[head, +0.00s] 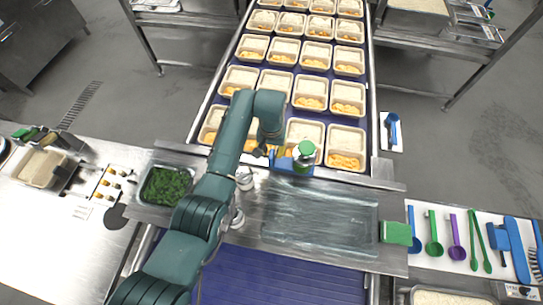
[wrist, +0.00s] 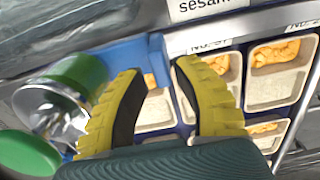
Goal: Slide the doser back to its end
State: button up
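The doser is a blue piece (head: 286,163) carrying a clear jar with a green cap (head: 305,149), at the near end of the tray belt in the head view. In the wrist view, its blue bar (wrist: 118,55) runs to the fingertips, and the green-capped part (wrist: 78,75) is at left. My gripper (wrist: 161,68) has yellow ribbed fingers, partly spread on either side of the bar's end. Trays show through the gap between them. Whether both fingers press on the blue part cannot be told. In the head view, my arm partly hides the gripper.
Rows of trays with orange food (head: 310,88) fill the belt behind. A clear film-covered pan (head: 320,218) lies in front, with a green sponge (head: 396,233) to its right. A pan of greens (head: 166,186) and metal shakers (head: 244,178) stand near my arm.

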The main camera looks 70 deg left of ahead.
notch_tip(320, 180, down, 5)
dwell(0.3)
grip_shut()
